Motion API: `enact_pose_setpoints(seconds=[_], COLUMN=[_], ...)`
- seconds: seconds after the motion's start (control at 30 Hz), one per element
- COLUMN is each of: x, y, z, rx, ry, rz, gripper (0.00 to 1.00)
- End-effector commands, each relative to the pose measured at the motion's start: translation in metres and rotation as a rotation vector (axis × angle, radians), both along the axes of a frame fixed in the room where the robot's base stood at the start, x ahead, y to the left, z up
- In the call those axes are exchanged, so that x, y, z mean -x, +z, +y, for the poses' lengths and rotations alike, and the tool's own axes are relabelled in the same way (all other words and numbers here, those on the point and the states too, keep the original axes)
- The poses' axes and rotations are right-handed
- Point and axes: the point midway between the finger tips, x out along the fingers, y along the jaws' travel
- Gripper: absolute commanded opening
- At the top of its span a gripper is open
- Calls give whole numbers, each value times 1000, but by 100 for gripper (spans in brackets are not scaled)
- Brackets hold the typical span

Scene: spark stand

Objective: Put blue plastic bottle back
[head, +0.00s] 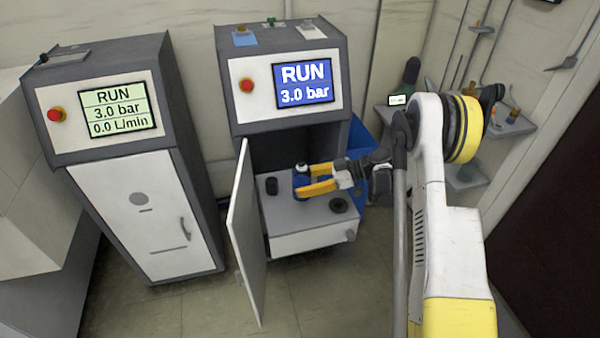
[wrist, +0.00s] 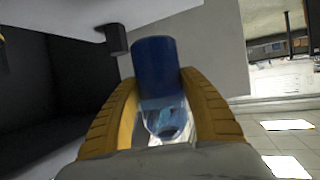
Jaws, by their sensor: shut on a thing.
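A blue plastic bottle (head: 301,178) is between the fingers of my gripper (head: 302,186), inside the open lower compartment of the right-hand cabinet (head: 247,130). The bottle also shows in the wrist view (wrist: 154,68), with its blue body between the two yellow fingers (wrist: 160,112). My gripper is shut on it. The bottle is at or just above the grey shelf (head: 285,213); I cannot tell whether it touches. The far finger and the bottle's lower part are partly hidden.
The open white door (head: 245,230) stands at the left. A closed cabinet (head: 140,200) is further left. A blue bin (head: 362,145) is behind.

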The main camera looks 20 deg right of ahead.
Motion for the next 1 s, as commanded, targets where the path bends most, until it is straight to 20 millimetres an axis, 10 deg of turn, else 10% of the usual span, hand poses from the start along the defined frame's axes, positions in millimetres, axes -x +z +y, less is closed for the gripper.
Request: enact_pose_setpoints(seconds=[1.0], x=[1], y=[-72], z=[0], rx=[0], ry=[6], rz=[0], gripper=[10])
